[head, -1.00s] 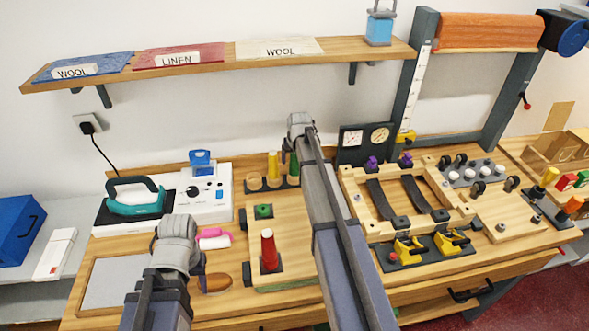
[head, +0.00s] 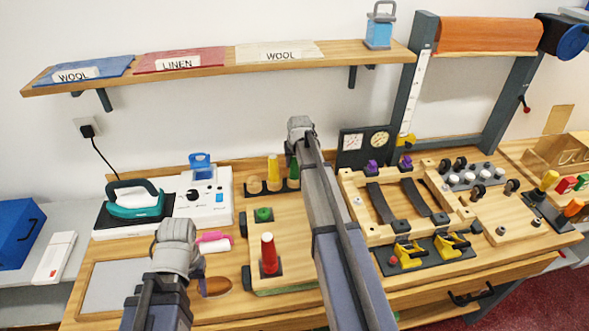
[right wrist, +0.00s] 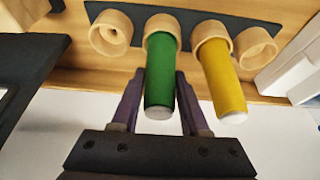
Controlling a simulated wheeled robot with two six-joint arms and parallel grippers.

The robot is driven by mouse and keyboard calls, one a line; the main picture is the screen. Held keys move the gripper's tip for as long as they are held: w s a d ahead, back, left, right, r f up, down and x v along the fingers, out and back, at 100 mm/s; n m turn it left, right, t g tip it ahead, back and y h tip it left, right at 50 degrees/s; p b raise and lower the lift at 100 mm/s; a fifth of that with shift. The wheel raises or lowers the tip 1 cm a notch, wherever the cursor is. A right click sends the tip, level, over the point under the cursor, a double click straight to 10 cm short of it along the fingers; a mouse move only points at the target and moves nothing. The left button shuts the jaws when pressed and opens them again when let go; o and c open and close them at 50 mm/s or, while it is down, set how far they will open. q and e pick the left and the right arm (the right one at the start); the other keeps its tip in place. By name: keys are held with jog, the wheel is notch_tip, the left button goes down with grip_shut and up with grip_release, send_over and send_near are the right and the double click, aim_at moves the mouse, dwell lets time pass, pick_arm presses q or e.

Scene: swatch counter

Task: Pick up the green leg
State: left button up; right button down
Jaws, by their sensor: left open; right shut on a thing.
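The green leg (right wrist: 159,75) stands with one end in a wooden ring cup of a dark rack (right wrist: 184,37). In the right wrist view, my right gripper (right wrist: 160,98) has one finger on each side of it and is shut on it. In the head view, the green leg (head: 293,172) shows only as a sliver beside my right arm, which hides the right fingers. A yellow leg (right wrist: 221,75) stands in the neighbouring cup. My left gripper (head: 180,255) is open over the front left of the counter; its fingers are mostly hidden.
An iron (head: 135,200) and a white box (head: 213,207) are at the left. A wooden frame (head: 355,199) and yellow clamps (head: 408,254) lie right of my right arm.

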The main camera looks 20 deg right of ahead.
notch_tip(320, 180, up, 10)
jog(key=p, duration=1)
pick_arm(q)
notch_tip(320, 180, up, 10)
